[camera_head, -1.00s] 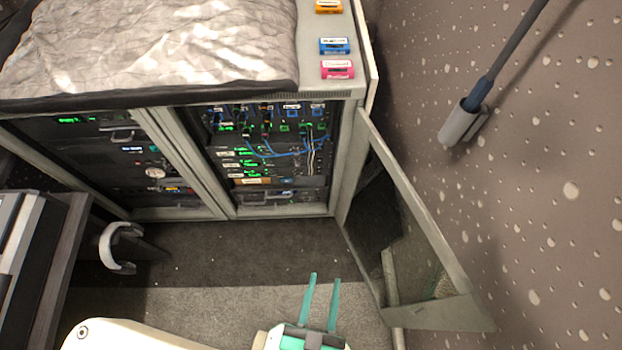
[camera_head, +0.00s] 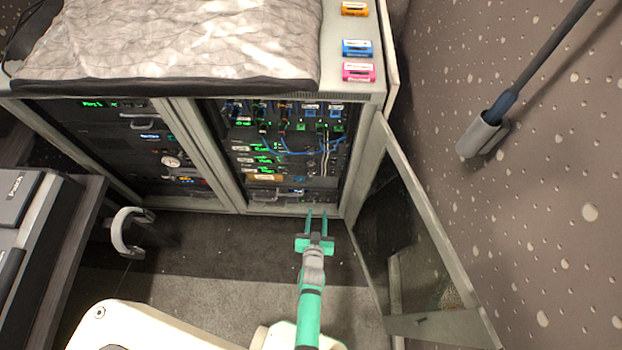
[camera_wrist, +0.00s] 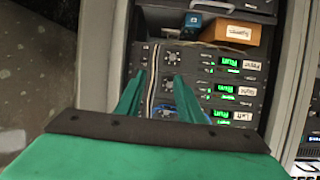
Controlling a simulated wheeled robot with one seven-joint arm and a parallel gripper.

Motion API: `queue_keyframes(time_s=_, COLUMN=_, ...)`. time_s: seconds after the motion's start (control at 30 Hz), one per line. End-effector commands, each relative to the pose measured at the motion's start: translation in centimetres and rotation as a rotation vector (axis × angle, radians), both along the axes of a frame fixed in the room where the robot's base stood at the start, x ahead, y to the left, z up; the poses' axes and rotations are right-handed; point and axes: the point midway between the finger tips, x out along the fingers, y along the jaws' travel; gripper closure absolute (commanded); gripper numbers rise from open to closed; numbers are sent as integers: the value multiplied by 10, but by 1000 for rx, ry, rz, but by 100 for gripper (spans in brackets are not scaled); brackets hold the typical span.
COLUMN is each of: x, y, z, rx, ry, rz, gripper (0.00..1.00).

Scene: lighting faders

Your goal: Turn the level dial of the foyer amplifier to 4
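In the wrist view, which shows the rack upside down, several black amplifiers with green displays are stacked. The one nearest the box has a white label that seems to read Foyer, so I take it as the foyer amplifier (camera_wrist: 195,62). In the head view this amplifier (camera_head: 290,171) is low in the open right rack bay, too small to read. My gripper (camera_head: 316,214) is open and empty, in front of the bay's lower right edge. In the wrist view its fingers (camera_wrist: 159,78) are apart, partly covering the amplifier fronts.
The glass rack door (camera_head: 413,240) stands open to the right of my arm. An orange-brown box (camera_wrist: 231,32) sits beside the amplifiers. Blue cables (camera_head: 297,149) hang across the upper gear.

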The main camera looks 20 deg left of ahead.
Motion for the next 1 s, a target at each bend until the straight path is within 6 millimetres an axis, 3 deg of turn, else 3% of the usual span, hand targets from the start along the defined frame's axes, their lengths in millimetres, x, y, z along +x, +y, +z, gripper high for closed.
queue_keyframes(time_s=0.03, x=20, y=12, z=-5, rx=1, ry=2, rz=12, gripper=65)
queue_keyframes(time_s=0.2, x=62, y=39, z=-19, rx=1, ry=20, rz=40, gripper=65)
queue_keyframes(time_s=0.4, x=83, y=54, z=-25, rx=-1, ry=31, rz=55, gripper=65)
queue_keyframes(time_s=0.57, x=92, y=57, z=-28, rx=-2, ry=31, rz=57, gripper=65)
queue_keyframes(time_s=1.0, x=141, y=72, z=-49, rx=-1, ry=32, rz=54, gripper=65)
